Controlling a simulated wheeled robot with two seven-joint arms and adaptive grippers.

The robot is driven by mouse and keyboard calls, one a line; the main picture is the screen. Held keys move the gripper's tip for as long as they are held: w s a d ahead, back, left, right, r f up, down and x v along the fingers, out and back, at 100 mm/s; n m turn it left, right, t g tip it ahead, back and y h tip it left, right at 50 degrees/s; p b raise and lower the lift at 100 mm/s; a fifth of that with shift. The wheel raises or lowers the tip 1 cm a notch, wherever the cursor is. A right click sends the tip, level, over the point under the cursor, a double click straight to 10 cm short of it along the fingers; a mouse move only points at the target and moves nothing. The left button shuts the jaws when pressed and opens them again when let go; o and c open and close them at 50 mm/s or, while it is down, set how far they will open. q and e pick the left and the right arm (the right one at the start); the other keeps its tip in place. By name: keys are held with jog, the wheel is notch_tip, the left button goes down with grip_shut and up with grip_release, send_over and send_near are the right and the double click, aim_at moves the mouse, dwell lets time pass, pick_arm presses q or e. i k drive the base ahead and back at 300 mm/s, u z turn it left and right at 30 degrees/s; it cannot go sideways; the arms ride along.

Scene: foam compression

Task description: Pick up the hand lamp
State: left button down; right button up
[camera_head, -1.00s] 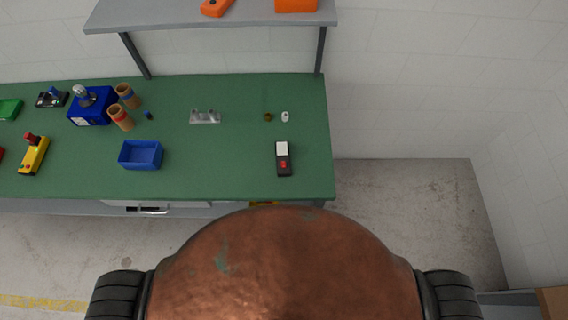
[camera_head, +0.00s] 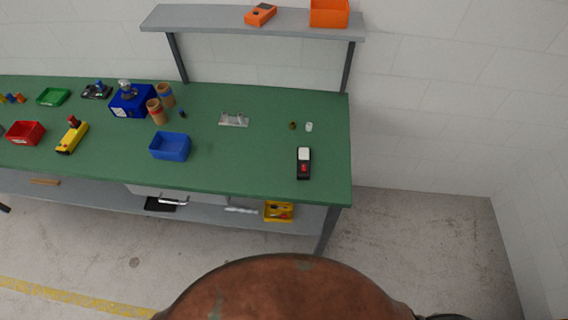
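A small black device with a white panel at its far end and a red spot on it, which looks like the hand lamp (camera_head: 303,163), lies on the green workbench (camera_head: 250,170). It is near the bench's right end, close to the front edge. Nothing covers it. Neither of my grippers shows in the head view.
A blue bin (camera_head: 170,147), a metal bracket (camera_head: 233,120) and two tiny parts lie around it on the bench. A grey shelf (camera_head: 220,22) stands above the back edge.

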aim_at(303, 153)
jog(key=u, duration=3.1)
jog(key=k, duration=0.95)
jog(key=z, duration=1.75)
